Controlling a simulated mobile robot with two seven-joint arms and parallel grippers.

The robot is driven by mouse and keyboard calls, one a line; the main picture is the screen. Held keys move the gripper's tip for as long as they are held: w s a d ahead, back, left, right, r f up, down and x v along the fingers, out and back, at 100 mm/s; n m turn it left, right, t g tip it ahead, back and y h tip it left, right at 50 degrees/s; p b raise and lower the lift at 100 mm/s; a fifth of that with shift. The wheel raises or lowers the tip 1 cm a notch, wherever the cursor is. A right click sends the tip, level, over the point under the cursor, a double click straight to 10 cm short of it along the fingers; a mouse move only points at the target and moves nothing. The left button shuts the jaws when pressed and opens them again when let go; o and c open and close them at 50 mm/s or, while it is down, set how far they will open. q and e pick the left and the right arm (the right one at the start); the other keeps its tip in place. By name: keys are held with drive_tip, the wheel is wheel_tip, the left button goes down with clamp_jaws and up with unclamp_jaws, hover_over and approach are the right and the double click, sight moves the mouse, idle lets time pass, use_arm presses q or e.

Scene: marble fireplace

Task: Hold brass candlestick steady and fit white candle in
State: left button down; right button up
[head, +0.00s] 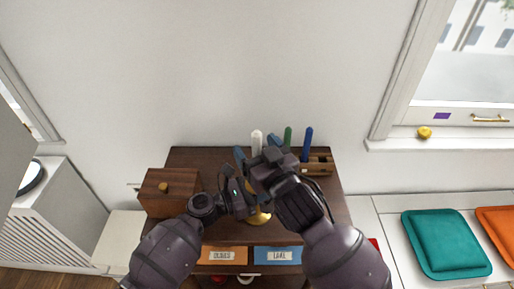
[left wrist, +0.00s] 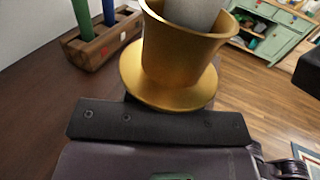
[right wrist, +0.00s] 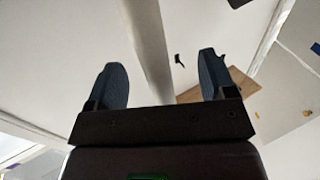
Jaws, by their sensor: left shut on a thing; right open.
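The brass candlestick (left wrist: 180,60) stands on the dark wooden top, its round base (head: 259,217) partly showing in the head view. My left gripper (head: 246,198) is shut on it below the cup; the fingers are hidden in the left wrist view. The white candle (head: 257,138) stands roughly upright above it, and its lower end (left wrist: 193,12) is inside the cup in the left wrist view. How deep it sits is hidden. My right gripper (head: 257,150) is open, with its blue fingertips on either side of the candle (right wrist: 150,45), apart from it in the right wrist view.
A wooden holder (head: 318,168) with green (head: 288,138) and blue (head: 307,143) candles stands close at the right. A wooden box with a brass knob (head: 164,187) is at the left. Orange (head: 222,256) and blue (head: 278,256) labelled panels lie along the front. The wall is behind.

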sight(258, 132)
drive_tip(key=shift+r, duration=3.05)
use_arm(q)
drive_tip(key=c, duration=0.9)
unclamp_jaws()
drive_tip(key=shift+o, duration=0.2)
drive_tip(key=v, duration=0.7)
drive_tip(key=shift+a, duration=0.25)
drive_tip(key=shift+s, duration=0.2)
use_arm(e)
drive_tip(key=shift+s+f, duration=0.1)
